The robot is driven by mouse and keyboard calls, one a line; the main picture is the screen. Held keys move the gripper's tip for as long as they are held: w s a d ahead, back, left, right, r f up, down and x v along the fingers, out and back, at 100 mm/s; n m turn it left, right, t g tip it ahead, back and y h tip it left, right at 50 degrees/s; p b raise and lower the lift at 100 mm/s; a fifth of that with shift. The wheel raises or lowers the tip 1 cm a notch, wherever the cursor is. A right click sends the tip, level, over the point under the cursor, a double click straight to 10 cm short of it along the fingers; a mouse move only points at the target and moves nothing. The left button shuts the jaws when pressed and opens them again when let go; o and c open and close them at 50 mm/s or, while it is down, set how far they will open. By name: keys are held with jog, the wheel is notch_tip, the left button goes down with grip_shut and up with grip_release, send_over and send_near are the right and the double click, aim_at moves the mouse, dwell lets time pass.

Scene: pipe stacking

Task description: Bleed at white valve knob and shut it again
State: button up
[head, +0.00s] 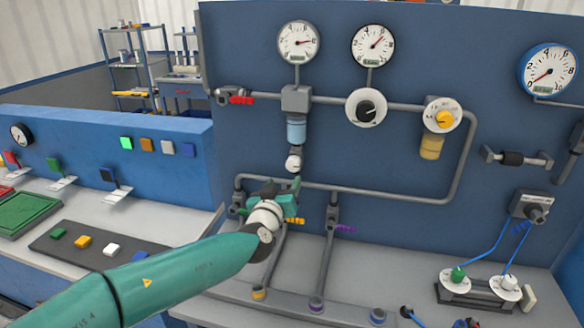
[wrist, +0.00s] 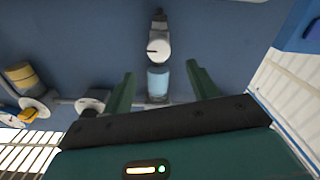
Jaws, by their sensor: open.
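A small round white knob (head: 293,163) with a dark pointer mark sits under a light-blue bowl (head: 296,130) on the pipe panel. My gripper (head: 288,192) is just below this knob in the head view. In the wrist view, which is upside down, the white knob (wrist: 158,49) and the blue bowl (wrist: 158,82) appear between and beyond the fingers of my gripper (wrist: 159,69). The fingers are spread and empty, with no visible contact with the knob. Another white knob (head: 509,283) stands on the hose unit at the lower right.
Grey pipes (head: 400,104) run around the bowl. A black dial (head: 366,108) and a yellow knob (head: 443,117) are to its right in the head view. A red-handled valve (head: 240,99) is at left, and gauges (head: 298,43) are above. Orange and purple valve handles lie near my gripper.

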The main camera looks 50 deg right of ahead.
aim_at(293, 167)
jog(key=x, duration=0.9)
jog(key=shift+d, duration=0.2)
jog(key=c, duration=1)
